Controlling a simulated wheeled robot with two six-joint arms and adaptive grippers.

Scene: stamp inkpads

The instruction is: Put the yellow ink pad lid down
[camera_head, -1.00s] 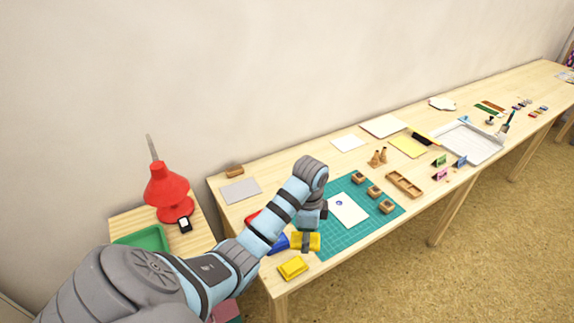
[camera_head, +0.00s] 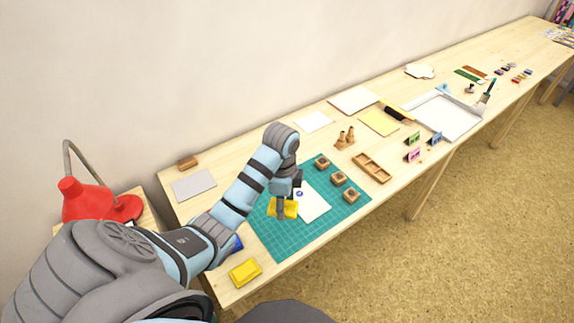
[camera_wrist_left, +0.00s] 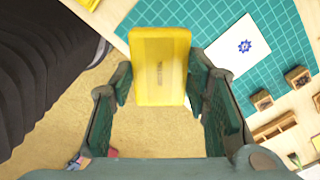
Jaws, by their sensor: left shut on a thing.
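The yellow ink pad lid (camera_head: 291,209) is held by my left gripper (camera_head: 282,212), over the left part of the green cutting mat (camera_head: 282,238) beside the white paper (camera_head: 314,203). In the left wrist view the fingers of my left gripper (camera_wrist_left: 157,85) are shut on the two sides of the yellow lid (camera_wrist_left: 160,60). I cannot tell the exact gap between lid and mat. The yellow ink pad (camera_head: 245,272) sits on the table's near left corner, left of the mat. My right gripper is not in view.
Several wooden stamps (camera_head: 338,178) stand along the mat's far right side. A wooden tray (camera_head: 372,167) lies right of the mat. The mat's near part is clear.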

